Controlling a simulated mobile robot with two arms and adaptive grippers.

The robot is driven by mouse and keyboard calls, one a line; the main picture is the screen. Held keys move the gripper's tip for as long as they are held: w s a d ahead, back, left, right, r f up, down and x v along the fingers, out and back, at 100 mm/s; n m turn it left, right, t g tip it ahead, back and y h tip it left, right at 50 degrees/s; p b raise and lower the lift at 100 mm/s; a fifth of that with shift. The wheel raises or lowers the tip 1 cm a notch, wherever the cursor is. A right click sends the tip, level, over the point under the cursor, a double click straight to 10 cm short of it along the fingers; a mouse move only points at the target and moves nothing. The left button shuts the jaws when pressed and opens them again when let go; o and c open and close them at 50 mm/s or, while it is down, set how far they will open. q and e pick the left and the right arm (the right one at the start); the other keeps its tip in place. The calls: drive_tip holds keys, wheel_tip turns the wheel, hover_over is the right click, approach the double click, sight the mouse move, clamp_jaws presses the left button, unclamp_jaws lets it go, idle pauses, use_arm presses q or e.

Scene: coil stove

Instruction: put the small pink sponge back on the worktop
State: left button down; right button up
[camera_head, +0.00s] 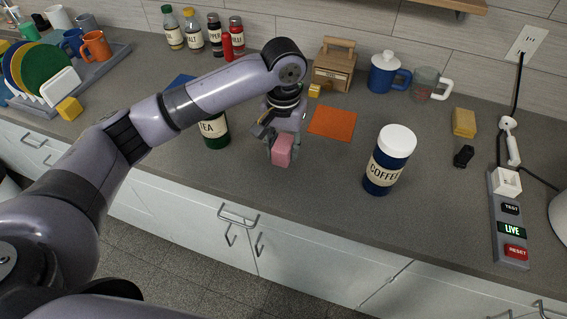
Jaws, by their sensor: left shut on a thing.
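The small pink sponge (282,150) is a pink block at the middle of the head view. My left gripper (282,146) points down and is shut on it, near the front part of the grey worktop (330,185). I cannot tell whether the sponge touches the worktop or hangs a little above it. My right gripper does not show.
A green TEA canister (214,132) stands left of the gripper, partly behind my arm. A blue COFFEE canister (388,160) stands to the right. An orange cloth (332,122) lies behind. A yellow sponge (464,122) and a power strip (510,225) are farther right.

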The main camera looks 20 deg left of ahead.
sight(283, 175)
use_arm(q)
wheel_tip(283, 175, down, 6)
drive_tip(key=shift+f+p, duration=0.25)
drive_tip(key=shift+p, duration=0.1)
drive_tip(key=shift+f, duration=0.3)
drive_tip(key=c, duration=1.2)
unclamp_jaws()
drive_tip(key=shift+f, duration=0.1)
drive_tip(key=shift+o, duration=0.2)
